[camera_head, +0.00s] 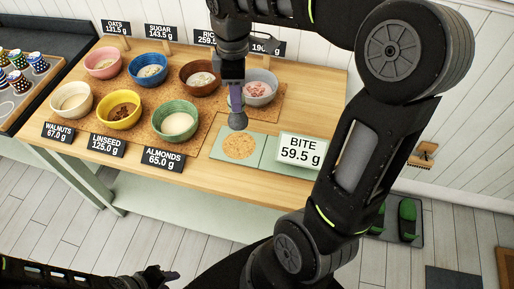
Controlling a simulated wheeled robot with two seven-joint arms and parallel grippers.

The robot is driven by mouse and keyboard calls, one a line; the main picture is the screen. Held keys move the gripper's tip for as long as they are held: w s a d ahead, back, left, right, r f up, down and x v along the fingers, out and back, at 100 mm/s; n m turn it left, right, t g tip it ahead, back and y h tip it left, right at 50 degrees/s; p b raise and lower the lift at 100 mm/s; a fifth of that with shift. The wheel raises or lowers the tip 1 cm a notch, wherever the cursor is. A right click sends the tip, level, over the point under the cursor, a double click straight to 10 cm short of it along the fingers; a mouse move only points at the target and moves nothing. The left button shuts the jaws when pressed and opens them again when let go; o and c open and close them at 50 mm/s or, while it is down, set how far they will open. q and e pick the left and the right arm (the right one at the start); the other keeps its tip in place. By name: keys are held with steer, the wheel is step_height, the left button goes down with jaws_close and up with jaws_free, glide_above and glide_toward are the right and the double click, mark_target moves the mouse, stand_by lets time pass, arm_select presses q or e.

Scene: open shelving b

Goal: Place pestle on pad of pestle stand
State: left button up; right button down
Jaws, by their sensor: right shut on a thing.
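The pestle (238,119) points downward with its dark grey rounded head low; its upper part is partly hidden by my gripper. My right gripper (235,88) is shut on the pestle. The pestle head shows just behind the round cork pad (240,147) in the picture; whether it touches anything I cannot tell. The pad lies on a pale green stand (216,153) on the wooden table. My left gripper (160,277) is low at the bottom left, away from the table; its jaw opening is unclear.
Several bowls, such as the green bowl (178,137), stand on cork mats left of the stand. A grey bowl (260,100) is close behind the pestle. A sign reading BITE 59.5 g (302,150) stands right of the pad. A cup tray (15,98) is far left.

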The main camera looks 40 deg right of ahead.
mark_target(237, 121)
steer(key=shift+w+a, duration=0.2)
steer(key=shift+w, duration=0.15)
steer(key=shift+s+d+f, duration=0.1)
steer(key=shift+s+f, duration=0.05)
steer(key=shift+s, duration=0.05)
steer(key=shift+f, duration=0.35)
step_height(237, 121, down, 5)
steer(key=shift+w+f+p, duration=0.1)
steer(key=shift+f+p, duration=0.05)
steer(key=shift+p, duration=0.15)
steer(key=shift+f, duration=1.85)
